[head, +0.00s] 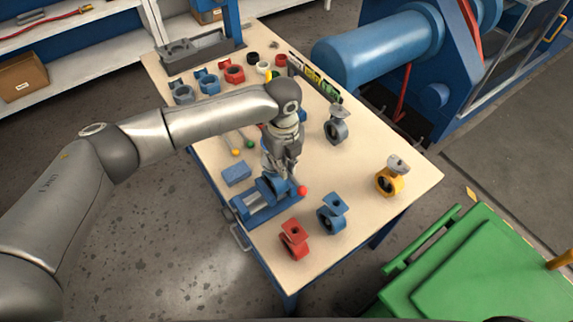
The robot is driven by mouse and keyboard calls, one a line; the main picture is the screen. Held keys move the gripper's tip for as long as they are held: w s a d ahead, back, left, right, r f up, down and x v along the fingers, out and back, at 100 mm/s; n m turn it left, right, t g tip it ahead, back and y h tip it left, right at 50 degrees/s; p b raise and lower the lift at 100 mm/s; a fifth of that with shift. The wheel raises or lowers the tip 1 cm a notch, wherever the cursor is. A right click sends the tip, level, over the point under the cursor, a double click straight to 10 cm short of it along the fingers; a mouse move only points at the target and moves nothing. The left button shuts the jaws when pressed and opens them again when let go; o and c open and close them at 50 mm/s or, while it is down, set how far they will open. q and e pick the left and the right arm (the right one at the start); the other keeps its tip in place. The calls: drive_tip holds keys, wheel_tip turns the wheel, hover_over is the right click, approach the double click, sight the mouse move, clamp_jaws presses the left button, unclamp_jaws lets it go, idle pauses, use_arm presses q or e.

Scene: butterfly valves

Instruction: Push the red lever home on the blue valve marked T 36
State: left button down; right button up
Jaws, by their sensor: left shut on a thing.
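A blue valve (266,188) sits in a blue fixture (262,211) near the left edge of the bench. The red round end of a lever (302,190) shows at the valve's right side; the rest of the lever is hidden behind my gripper. My left gripper (280,176) points down over the valve and is shut on the red lever, as far as I can see. How far the lever is turned cannot be told. The T 36 marking is too small to read. My right gripper is not in view.
A red valve (294,240), another blue valve (331,214), a yellow valve (390,178) and a grey valve (336,128) stand on the bench. A blue block (236,174) lies left of the fixture. Several more valve parts stand at the back. A green bin (490,275) is at front right.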

use_arm(q)
drive_tip(key=shift+p, duration=0.4)
idle(0.4)
drive_tip(key=shift+f, duration=0.45)
idle(0.6)
drive_tip(key=c, duration=1.5)
unclamp_jaws()
drive_tip(key=shift+o, duration=0.2)
drive_tip(key=shift+r, duration=0.1)
wheel_tip(320, 180, up, 5)
drive_tip(key=p, duration=0.4)
drive_tip(key=shift+r+p, duration=0.75)
drive_tip(key=shift+r, duration=0.25)
